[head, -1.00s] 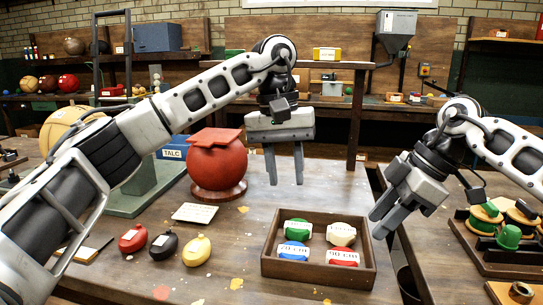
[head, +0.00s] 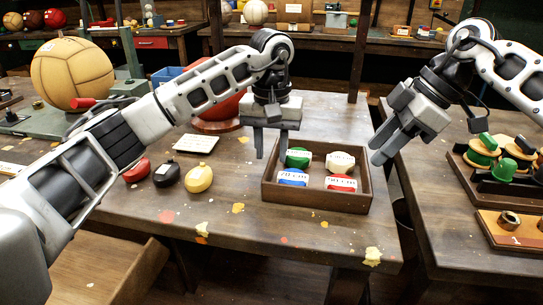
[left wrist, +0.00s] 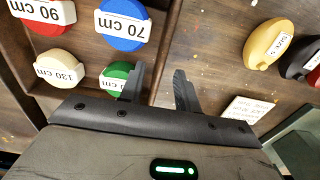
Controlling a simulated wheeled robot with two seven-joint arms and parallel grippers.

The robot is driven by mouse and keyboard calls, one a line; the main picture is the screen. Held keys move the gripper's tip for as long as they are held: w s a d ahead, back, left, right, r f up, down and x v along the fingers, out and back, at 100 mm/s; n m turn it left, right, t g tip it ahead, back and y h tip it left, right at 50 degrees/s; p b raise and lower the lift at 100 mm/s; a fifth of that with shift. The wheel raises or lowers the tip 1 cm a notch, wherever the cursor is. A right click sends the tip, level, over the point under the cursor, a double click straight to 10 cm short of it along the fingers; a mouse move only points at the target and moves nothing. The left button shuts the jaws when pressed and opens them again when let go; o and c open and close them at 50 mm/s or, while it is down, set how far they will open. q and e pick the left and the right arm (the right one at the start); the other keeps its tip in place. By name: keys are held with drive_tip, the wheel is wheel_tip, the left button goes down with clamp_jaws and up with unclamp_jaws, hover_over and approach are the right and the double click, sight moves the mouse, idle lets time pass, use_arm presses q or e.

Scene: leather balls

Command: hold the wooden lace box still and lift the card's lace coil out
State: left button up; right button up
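The wooden lace box (head: 318,202) is an open dark tray holding a green coil (head: 299,157), a cream coil (head: 341,162), a blue coil (head: 293,177) and a red coil (head: 341,183). In the left wrist view, the blue coil (left wrist: 122,25) reads 70 cm, the red 90 cm, the cream (left wrist: 60,69) 130 cm; the green label is partly hidden. My left gripper (head: 270,154) is open and empty above the box's back-left corner. My right gripper (head: 373,155) is open and empty beside the box's right side.
Red, black and yellow small pouch-like objects (head: 198,179) lie left of the box. A large red ball (head: 222,108) stands behind my left arm. A right-hand bench holds green spools (head: 484,145). The table in front of the box is clear.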

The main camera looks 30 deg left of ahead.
use_arm(q)
drive_tip(key=shift+f, duration=1.25)
clamp_jaws()
idle(0.5)
